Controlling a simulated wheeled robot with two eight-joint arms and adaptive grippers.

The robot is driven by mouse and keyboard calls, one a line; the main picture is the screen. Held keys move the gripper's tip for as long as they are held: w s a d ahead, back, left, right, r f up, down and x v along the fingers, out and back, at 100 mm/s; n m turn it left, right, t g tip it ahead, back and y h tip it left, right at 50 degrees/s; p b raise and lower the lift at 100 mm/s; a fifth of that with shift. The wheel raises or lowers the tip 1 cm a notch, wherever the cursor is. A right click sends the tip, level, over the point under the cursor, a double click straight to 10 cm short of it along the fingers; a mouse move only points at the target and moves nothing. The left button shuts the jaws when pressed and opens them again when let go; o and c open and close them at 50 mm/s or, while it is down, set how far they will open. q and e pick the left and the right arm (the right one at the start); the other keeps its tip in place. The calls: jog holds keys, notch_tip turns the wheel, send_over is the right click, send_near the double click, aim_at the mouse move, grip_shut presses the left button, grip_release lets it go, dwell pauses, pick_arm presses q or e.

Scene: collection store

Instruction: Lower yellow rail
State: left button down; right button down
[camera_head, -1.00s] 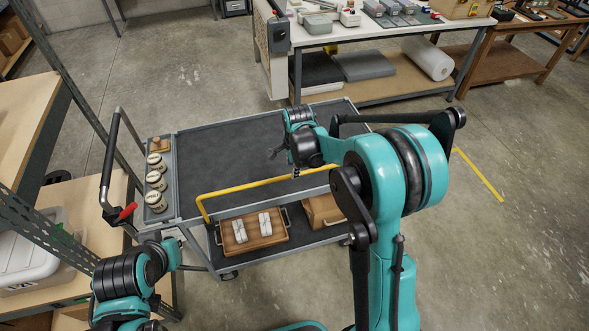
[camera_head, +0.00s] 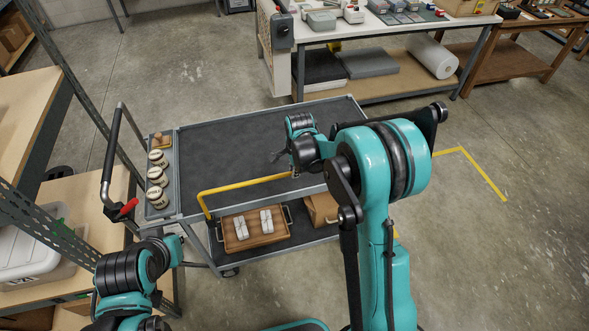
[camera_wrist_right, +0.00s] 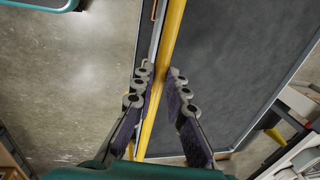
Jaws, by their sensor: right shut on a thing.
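The yellow rail (camera_head: 245,183) runs along the near side of the grey cart (camera_head: 225,141), above its lower shelf. Its left end bends down to a dark mount at the cart's near left corner. My right gripper (camera_head: 285,166) is at the rail's right part, partly hidden by my wrist in the head view. In the right wrist view the rail (camera_wrist_right: 168,45) passes between the fingers of my right gripper (camera_wrist_right: 157,74), which is shut on it. The rail's far right end is hidden behind my right arm.
Lidded jars (camera_head: 157,177) stand in the cart's left side tray. A wooden tray (camera_head: 233,242) with two white items and a brown box (camera_head: 320,208) are on the lower shelf. The cart's top is bare. A shelf rack stands at left, a workbench (camera_head: 410,33) behind.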

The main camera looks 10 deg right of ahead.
notch_tip(320, 180, down, 14)
jog(key=b, duration=1)
jog(key=shift+f+b, duration=0.2)
jog(key=shift+b, duration=0.2)
jog(key=shift+s+r, duration=0.1)
jog(key=shift+s, duration=0.05)
jog(key=c, duration=1.5)
grip_release()
jog(key=shift+c, duration=0.2)
notch_tip(320, 180, up, 12)
jog(key=s, duration=0.2)
jog(key=shift+f, duration=0.2)
